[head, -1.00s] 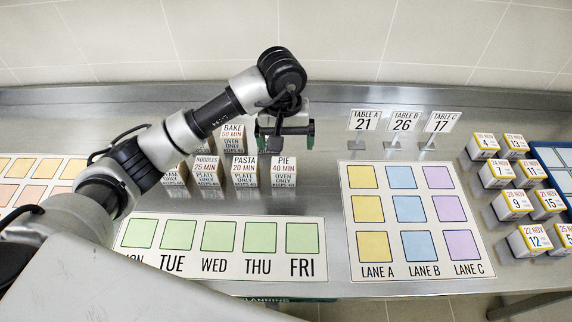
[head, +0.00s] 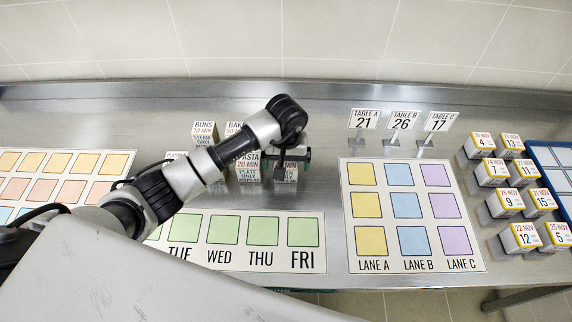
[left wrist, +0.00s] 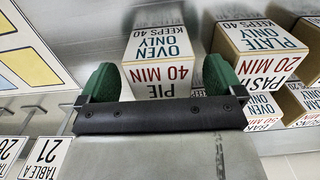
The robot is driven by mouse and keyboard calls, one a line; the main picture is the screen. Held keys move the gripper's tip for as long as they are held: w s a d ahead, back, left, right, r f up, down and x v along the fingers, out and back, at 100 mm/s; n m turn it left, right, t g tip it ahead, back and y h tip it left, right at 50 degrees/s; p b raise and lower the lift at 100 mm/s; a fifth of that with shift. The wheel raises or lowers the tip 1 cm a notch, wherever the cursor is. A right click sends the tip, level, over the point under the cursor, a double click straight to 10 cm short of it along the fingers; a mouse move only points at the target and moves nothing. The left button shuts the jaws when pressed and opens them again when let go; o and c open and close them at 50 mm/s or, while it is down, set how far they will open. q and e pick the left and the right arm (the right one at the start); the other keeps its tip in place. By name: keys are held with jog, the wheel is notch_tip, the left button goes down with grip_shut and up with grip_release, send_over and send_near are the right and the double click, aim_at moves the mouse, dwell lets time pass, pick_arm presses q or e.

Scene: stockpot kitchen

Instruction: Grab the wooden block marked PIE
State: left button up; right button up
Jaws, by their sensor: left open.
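The wooden block marked PIE (left wrist: 158,48), with "40 MIN" and "OVEN ONLY" on its label, stands on the steel counter. In the head view the PIE block (head: 289,174) is partly hidden under my left gripper (head: 292,157). In the left wrist view my left gripper (left wrist: 160,80) is open, with one green fingertip on each side of the PIE block. The left fingertip looks very near the block's side; I cannot tell whether it touches. The PASTA block (left wrist: 262,45) stands just beyond the right fingertip.
Other blocks, such as BUNS (head: 204,131), stand behind and to the left. The weekday board (head: 303,258) lies in front. The lane board (head: 347,215) and table signs (head: 363,119) are to the right, with dated blocks (head: 480,145) farther right. Bare counter lies between PIE and the lane board.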

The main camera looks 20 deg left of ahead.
pick_arm(q)
jog(key=c, duration=1.1)
jog(key=shift+o, duration=0.2)
